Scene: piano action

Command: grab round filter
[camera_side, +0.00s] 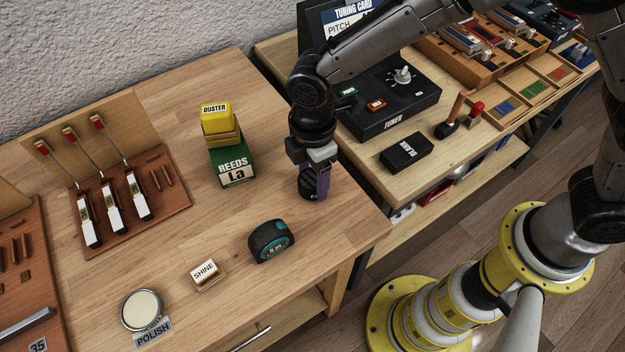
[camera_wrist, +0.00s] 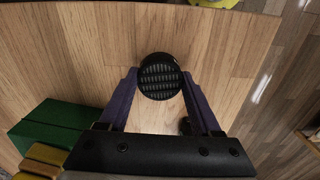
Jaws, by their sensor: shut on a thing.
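The round filter (camera_wrist: 160,77) is a short black cylinder with a ribbed grey face, seen between the fingers in the wrist view. In the side view the filter (camera_side: 307,186) shows as a dark round shape, partly hidden by a finger. My gripper (camera_wrist: 158,88) has purple fingers shut on the filter, one on each side. In the side view my gripper (camera_side: 321,183) points down near the right edge of the wooden table. I cannot tell whether the filter touches the table top.
A green REEDS box (camera_side: 231,163) with a yellow DUSTER block (camera_side: 215,116) stands left of my gripper. A tape measure (camera_side: 270,241), SHINE block (camera_side: 205,272) and POLISH tin (camera_side: 142,310) lie nearer the front. The black TUNER (camera_side: 395,105) and BLANK box (camera_side: 405,152) are on the right bench.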

